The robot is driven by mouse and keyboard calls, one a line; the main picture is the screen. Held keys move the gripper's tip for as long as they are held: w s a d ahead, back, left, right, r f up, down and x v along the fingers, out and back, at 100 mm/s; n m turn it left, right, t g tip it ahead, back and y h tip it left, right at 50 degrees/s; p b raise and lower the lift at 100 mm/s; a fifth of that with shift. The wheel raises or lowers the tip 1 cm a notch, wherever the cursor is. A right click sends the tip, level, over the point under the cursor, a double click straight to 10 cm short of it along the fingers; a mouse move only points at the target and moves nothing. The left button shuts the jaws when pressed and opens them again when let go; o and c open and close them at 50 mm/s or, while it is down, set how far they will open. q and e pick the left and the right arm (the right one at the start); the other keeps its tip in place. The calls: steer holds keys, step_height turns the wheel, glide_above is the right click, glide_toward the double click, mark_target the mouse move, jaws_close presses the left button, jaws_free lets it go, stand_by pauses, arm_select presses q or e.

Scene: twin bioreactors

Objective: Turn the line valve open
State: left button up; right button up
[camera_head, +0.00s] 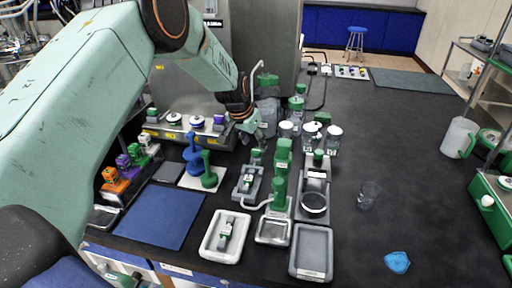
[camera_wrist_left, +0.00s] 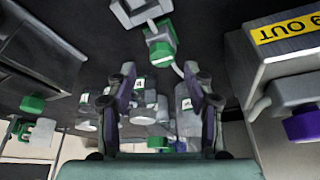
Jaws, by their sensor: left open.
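My left gripper (camera_head: 246,122) is over the bench, by the right end of a metal box with yellow labels. Its two fingers stand apart in the left wrist view (camera_wrist_left: 160,72), with nothing gripped between them. Beyond the fingertips in that view is a green block fitting (camera_wrist_left: 159,42) with pale tubing; I cannot tell whether this is the line valve. The metal box (camera_wrist_left: 262,70) has a purple knob (camera_wrist_left: 305,124), which also shows in the head view (camera_head: 218,120). No valve is clearly labelled, and its open or closed position cannot be read.
Green-capped bottles (camera_head: 267,90) and white-lidded jars (camera_head: 333,132) crowd the bench right of the gripper. A green-topped stand (camera_head: 282,172) and grey trays (camera_head: 312,252) are nearer. A clear beaker (camera_head: 369,195) stands alone.

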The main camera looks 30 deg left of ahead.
mark_target(256, 150)
arm_select(q)
steer(key=x, duration=0.3)
steer(key=shift+w+a+f, duration=0.15)
steer(key=shift+a+f, duration=0.15)
steer(key=shift+s+d+r, duration=0.2)
steer(key=shift+s+d, duration=0.05)
steer(key=shift+d, duration=0.05)
steer(key=shift+w+a+f, duration=0.25)
steer(key=shift+w+f, duration=0.05)
steer(key=c, duration=0.4)
steer(key=shift+s+d+r, duration=0.1)
steer(key=shift+d+r, duration=0.05)
steer(key=c, duration=0.3)
jaws_close()
